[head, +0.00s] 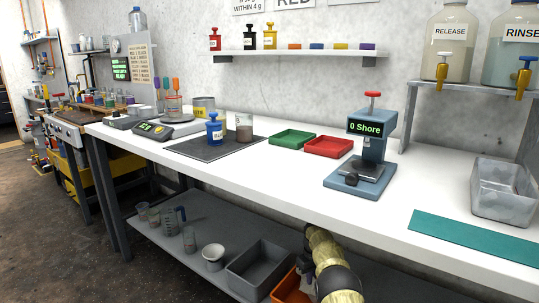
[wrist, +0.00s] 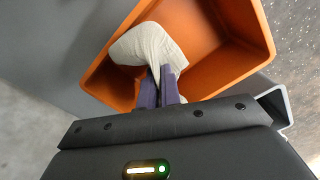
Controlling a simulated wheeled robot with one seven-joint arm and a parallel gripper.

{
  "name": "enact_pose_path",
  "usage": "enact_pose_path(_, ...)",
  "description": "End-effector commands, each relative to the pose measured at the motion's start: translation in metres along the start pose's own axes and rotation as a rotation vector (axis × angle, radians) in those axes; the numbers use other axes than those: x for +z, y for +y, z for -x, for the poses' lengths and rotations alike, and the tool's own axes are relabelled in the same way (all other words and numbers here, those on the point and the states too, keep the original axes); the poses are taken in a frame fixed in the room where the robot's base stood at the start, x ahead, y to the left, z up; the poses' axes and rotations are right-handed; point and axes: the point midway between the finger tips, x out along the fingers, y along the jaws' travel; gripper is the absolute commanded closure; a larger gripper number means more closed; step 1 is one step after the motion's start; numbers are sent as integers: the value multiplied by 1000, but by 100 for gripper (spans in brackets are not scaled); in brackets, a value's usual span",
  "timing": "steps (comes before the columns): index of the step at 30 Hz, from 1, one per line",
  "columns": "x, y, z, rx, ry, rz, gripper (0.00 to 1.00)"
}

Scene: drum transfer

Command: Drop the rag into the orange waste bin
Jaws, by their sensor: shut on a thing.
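The orange waste bin (wrist: 225,65) fills the middle of the wrist view, seen from above into its open top. In the head view a part of the orange bin (head: 284,289) shows at the bottom edge, partly behind my arm. The pale grey-beige rag (wrist: 146,45) is bunched at my fingertips. My gripper (wrist: 160,85) is shut on the rag, with its dark purple fingers pinching one end. The rag is over the bin's opening, near its left side; whether it touches the bin's inside I cannot tell.
A grey bin (head: 258,268) stands left of the orange one on the lower shelf, with a white cup (head: 213,256) and several clear beakers further left. The white worktop (head: 290,185) above carries a hardness tester (head: 362,165), red and green trays and a blue bottle.

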Motion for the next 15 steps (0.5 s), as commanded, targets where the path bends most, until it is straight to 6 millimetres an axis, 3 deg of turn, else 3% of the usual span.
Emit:
enact_pose_path(8,1,2,-1,0,0,-3,100)
enact_pose_path(12,1,3,-1,0,0,-5,71)
enact_pose_path(15,2,4,-1,0,0,-6,69)
